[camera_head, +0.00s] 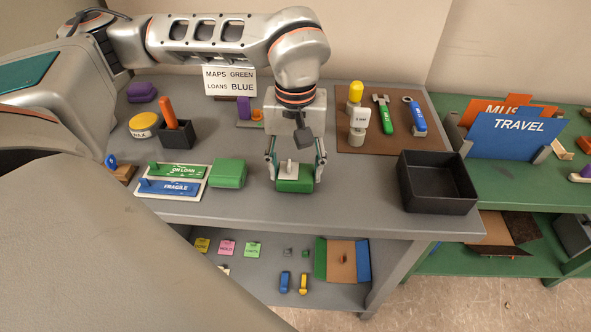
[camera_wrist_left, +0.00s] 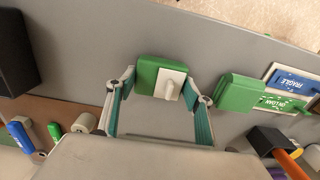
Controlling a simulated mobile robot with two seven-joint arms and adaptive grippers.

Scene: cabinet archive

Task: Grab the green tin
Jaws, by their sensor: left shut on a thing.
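The green tin (camera_head: 294,186), a small green box with a white plate and upright tab on top, is near the front edge of the grey table. My left gripper (camera_head: 296,172) reaches down from above and is shut on it, one finger on each side. In the left wrist view the tin (camera_wrist_left: 150,75) sits between the fingertips (camera_wrist_left: 162,88), its white tab facing the camera. I cannot tell whether it is clear of the tabletop. A second, plain green box (camera_head: 228,173) lies just to the left. My right gripper is not in view.
Label holders, ON LOAN (camera_head: 176,170) and FRAGILE (camera_head: 172,188), lie on the left. A black bin (camera_head: 437,182) stands on the right. A brown mat (camera_head: 385,120) holds tools behind. A sign (camera_head: 230,82) stands at the back. A lower shelf holds small items.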

